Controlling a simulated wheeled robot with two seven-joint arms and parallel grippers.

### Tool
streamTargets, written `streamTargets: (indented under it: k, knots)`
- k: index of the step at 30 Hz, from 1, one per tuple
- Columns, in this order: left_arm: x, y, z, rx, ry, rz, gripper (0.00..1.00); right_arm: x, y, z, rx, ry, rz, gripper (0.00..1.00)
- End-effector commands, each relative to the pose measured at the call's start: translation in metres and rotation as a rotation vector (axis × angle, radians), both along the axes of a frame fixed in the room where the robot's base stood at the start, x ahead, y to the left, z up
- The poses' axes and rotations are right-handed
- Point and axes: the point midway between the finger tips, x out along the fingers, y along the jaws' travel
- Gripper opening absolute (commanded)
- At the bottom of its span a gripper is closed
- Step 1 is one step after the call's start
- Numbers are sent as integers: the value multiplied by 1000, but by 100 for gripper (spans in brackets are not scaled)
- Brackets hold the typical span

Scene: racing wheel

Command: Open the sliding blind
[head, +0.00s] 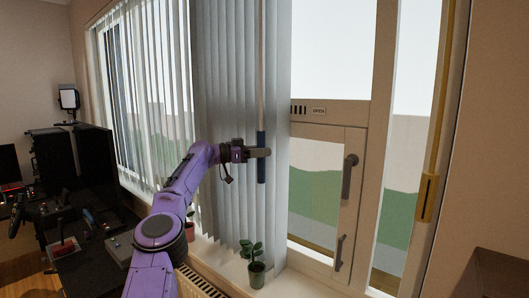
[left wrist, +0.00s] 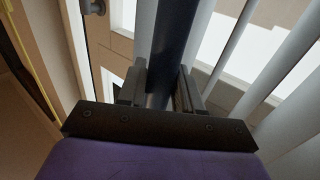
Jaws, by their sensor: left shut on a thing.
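The sliding blind (head: 219,82) has grey vertical slats, bunched across the middle of the head view and spread more thinly to the left. A thin pale wand hangs at its right edge and ends in a dark blue handle (head: 261,171). My purple left arm comes in from the left. My left gripper (head: 262,152) is shut on the handle near its upper half. In the left wrist view the dark handle (left wrist: 169,45) runs between the two fingers, with slats to its right. My right gripper is in neither view.
The window (head: 328,160) right of the blind is uncovered, with door handles (head: 348,176) on its frame. A potted plant (head: 254,265) stands on the sill below the gripper; another pot (head: 190,226) is behind my arm. A dark desk with equipment is at left.

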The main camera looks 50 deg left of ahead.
Motion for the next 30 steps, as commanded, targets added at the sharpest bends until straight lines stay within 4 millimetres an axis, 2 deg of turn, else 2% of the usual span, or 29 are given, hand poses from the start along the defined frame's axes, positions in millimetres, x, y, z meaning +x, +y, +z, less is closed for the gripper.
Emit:
streamTargets:
  k: [5, 6, 7, 8, 16, 19, 25, 30]
  knots:
    - [0, 0, 1, -2, -2, 1, 0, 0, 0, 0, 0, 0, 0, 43]
    - [0, 0, 1, -2, -2, 1, 38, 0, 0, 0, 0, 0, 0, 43]
    - [0, 0, 1, -2, -2, 1, 47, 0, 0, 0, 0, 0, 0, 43]
    - [0, 0, 1, -2, -2, 1, 52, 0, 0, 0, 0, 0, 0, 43]
    - [0, 0, 0, -1, -2, 0, 52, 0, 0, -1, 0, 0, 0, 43]
    - [-9, 3, -2, 0, -4, 1, 52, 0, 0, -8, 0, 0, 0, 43]
    - [-52, 19, -5, -2, -8, 2, 52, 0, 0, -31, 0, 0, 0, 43]
    - [-84, 31, -1, -1, -4, 2, 52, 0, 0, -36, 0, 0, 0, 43]
